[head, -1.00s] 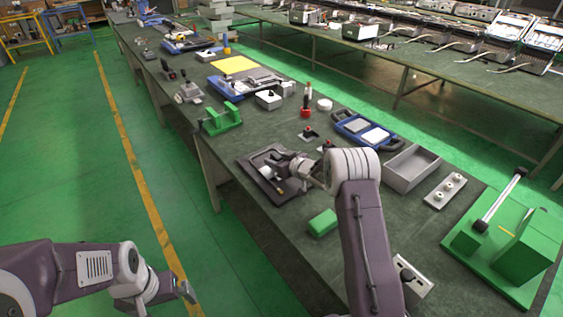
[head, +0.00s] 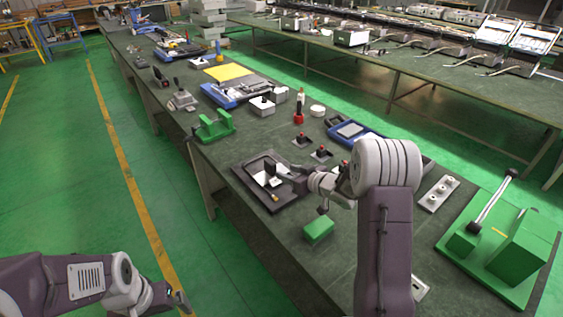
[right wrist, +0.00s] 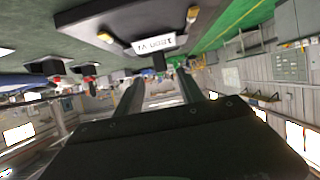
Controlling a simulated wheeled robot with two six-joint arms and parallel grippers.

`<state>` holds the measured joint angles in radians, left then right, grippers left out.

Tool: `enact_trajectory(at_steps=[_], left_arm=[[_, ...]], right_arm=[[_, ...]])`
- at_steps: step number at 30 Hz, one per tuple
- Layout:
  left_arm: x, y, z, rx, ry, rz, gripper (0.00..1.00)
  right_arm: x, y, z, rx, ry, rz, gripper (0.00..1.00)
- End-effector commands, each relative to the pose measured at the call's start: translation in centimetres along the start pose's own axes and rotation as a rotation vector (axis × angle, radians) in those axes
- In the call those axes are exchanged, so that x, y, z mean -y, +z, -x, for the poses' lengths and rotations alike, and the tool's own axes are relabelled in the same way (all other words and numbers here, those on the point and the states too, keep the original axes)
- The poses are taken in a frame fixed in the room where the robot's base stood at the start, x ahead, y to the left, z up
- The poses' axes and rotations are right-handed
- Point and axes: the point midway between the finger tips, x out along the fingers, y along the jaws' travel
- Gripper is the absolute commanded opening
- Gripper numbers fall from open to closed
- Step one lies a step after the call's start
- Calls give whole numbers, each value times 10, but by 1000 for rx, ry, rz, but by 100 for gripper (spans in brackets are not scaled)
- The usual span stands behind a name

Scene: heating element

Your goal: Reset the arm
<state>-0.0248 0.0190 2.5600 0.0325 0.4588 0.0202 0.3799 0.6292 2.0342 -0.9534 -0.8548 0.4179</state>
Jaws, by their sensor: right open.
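My right gripper (head: 272,172) is open and sits over the dark tray (head: 243,172) on the near table, in the head view. A pale plate and a small brass-coloured piece show in the tray. In the right wrist view, the two dark fingers of the right gripper (right wrist: 160,92) stand apart with nothing seen between them. The tray (right wrist: 110,22) with a white label appears upside down above them. My left gripper (head: 182,300) is at the bottom left, over the floor and away from the table; its jaw opening is too small to tell.
A small green block (head: 319,230) lies close below the right wrist. A large green fixture with a lever (head: 520,255) stands at right. Open floor (head: 90,190) lies left of the table.

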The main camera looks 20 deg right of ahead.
Motion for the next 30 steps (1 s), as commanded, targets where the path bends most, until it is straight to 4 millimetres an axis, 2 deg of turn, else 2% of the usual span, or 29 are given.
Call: enact_trajectory(at_steps=[3,5,8,9,12,13,14,17,21,24,27,30], left_arm=[[0,0,0,0,0,0,100],[0,0,3,0,0,0,100],[0,-1,9,0,0,0,100],[0,-1,12,0,0,0,100],[0,-2,24,0,0,0,100],[0,-3,26,0,0,0,100],[-1,-3,29,0,0,0,100],[-1,-4,34,0,0,0,100],[-1,-4,36,0,0,0,100],[-1,-4,34,0,0,0,100],[-1,-4,34,0,0,0,100],[-1,-4,34,0,0,0,100]], right_arm=[[1,-1,0,0,-2,1,45],[9,-7,-2,-4,-16,11,45],[32,-43,-1,-44,-51,61,45],[47,-61,2,-65,-70,82,45],[86,-106,22,-77,-48,75,45],[91,-106,30,-43,-10,57,45],[94,-101,39,5,32,35,45],[98,-57,77,221,160,-53,45],[113,30,140,568,253,-189,45],[130,83,183,790,268,-277,45],[147,114,213,953,252,-332,45],[158,125,230,1044,228,-344,45]])
